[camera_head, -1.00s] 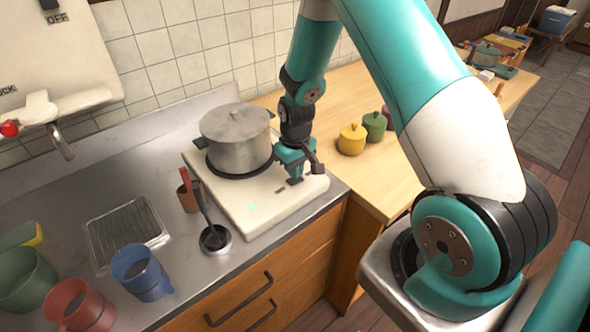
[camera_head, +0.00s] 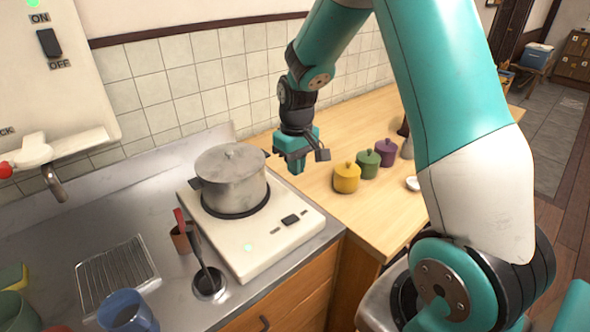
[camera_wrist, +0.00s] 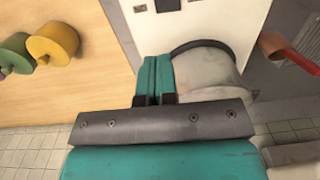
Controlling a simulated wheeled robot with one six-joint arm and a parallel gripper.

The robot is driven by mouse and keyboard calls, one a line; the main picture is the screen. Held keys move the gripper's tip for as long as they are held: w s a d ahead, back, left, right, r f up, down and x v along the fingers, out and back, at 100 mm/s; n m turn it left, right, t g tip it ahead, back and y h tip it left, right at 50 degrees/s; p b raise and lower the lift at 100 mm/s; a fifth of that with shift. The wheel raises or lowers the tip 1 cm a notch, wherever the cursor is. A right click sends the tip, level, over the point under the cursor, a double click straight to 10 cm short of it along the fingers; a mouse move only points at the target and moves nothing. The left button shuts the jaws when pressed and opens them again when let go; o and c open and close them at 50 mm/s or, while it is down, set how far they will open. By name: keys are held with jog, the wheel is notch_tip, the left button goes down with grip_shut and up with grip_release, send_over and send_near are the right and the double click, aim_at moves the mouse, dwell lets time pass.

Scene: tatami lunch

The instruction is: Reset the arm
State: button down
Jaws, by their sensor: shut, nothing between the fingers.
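My gripper (camera_head: 296,166) is shut and empty. It hangs in the air above the right rear part of the white stove and the wooden counter, to the right of the lidded metal pot (camera_head: 232,180). The pot sits on the stove's burner. In the wrist view, the closed teal fingers (camera_wrist: 155,75) show in front of the pot (camera_wrist: 208,72), touching nothing that I can see. The arm rises from its base at the right of the head view.
The white stove (camera_head: 265,240) has a dark switch and a green light. Yellow (camera_head: 346,178), green (camera_head: 369,164) and purple (camera_head: 386,152) lidded jars stand on the wooden counter (camera_head: 325,205). A red-handled tool (camera_head: 180,222) and a blue mug (camera_head: 127,312) stand left.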

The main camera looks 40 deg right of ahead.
dwell(0.3)
jog(key=s+a+r+n+y, duration=0.1)
jog(key=s+a+r+n, duration=0.1)
jog(key=s+a+r, duration=0.4)
jog(key=s+a+r+n+y, duration=0.1)
jog(key=s+a+r, duration=0.35)
jog(key=a, duration=0.45)
jog(key=s+a+r+n+y, duration=0.1)
jog(key=s+a+r+n, duration=0.15)
jog(key=s, duration=0.35)
jog(key=s+a+r+n+y, duration=0.1)
jog(key=s+a+r, duration=0.1)
jog(key=s+a, duration=0.35)
jog(key=m+h+b, duration=0.3)
jog(key=m+b, duration=0.4)
send_over(288, 221)
jog(key=d, duration=0.2)
notch_tip(288, 221, down, 16)
jog(key=r, duration=0.1)
jog(key=f+p, duration=0.1)
jog(key=f, duration=0.3)
jog(key=a+f, duration=0.1)
jog(key=f, duration=0.4)
jog(key=f+p, duration=0.1)
jog(key=f, duration=0.4)
jog(key=shift+a+f+p, duration=0.1)
jog(key=shift+a+p, duration=0.2)
jog(key=shift+n, duration=0.25)
